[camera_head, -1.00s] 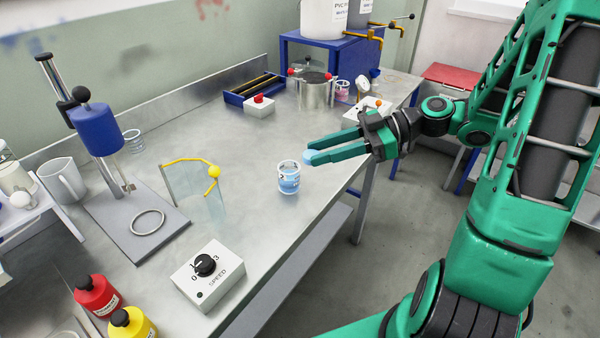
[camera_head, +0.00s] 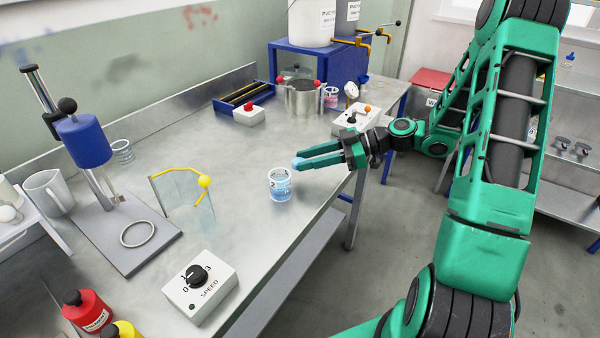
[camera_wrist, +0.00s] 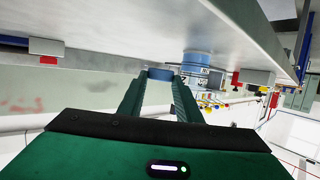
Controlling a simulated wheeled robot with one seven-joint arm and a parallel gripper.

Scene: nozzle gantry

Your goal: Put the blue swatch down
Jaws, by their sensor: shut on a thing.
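The blue swatch (camera_head: 299,164) is a small light blue piece at the tips of my gripper (camera_head: 299,161). My gripper is shut on it and holds it above the right edge of the steel bench (camera_head: 235,235), just right of and behind a beaker of blue liquid (camera_head: 280,190). In the wrist view, the swatch (camera_wrist: 160,74) spans between the two green fingertips. The beaker (camera_wrist: 197,64) shows close beside it in this upside-down view. My fingers cover part of the swatch.
A clear shield with a yellow edge (camera_head: 178,172) stands left of the beaker. A speed control box (camera_head: 200,293) sits at the front. A metal pot (camera_head: 303,100) and red-button box (camera_head: 249,115) stand behind. The bench between them is mostly clear.

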